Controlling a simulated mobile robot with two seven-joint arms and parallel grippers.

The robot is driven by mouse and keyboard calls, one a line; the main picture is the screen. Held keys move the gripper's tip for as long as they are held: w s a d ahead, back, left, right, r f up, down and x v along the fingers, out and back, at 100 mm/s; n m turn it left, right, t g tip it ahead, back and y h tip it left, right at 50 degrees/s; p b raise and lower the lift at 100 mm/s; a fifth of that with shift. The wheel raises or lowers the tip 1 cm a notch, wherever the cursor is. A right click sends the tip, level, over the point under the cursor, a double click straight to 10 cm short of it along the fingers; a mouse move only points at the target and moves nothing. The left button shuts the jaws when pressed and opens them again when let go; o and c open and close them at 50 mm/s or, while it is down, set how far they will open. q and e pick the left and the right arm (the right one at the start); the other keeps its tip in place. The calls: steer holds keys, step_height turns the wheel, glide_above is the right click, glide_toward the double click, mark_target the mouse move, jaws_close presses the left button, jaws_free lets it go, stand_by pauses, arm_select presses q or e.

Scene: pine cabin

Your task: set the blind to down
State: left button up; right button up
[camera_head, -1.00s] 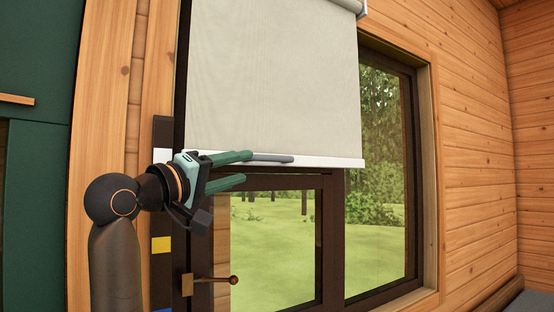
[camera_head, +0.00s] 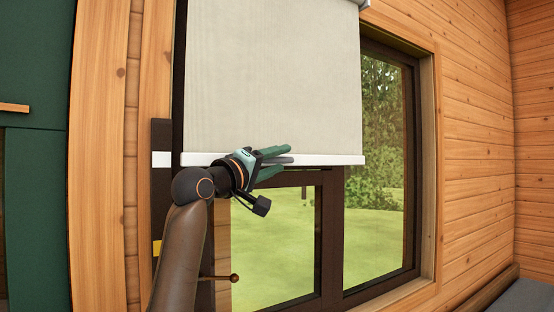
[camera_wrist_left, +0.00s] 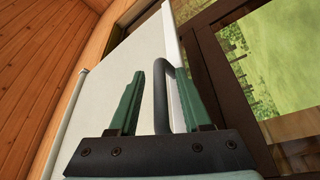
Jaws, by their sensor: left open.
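The pale roller blind (camera_head: 270,80) hangs over the upper part of the window, its white bottom bar (camera_head: 335,160) level with the white mark on a dark strip. The blind also shows in the left wrist view (camera_wrist_left: 125,75). A grey bent handle (camera_wrist_left: 160,105) comes off the bar. My left gripper (camera_head: 284,160) is at the bar, with green fingers open. In the left wrist view the handle lies between the fingers (camera_wrist_left: 158,74), with gaps showing beside it. My right gripper is not in view.
The dark marked strip (camera_head: 160,190) runs down the left side of the window, with a yellow mark lower down. A window latch knob (camera_head: 234,278) sticks out below my left wrist. The lower window panes (camera_head: 275,250) are uncovered.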

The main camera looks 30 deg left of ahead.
arm_select(q)
jaws_close()
stand_by(1.4)
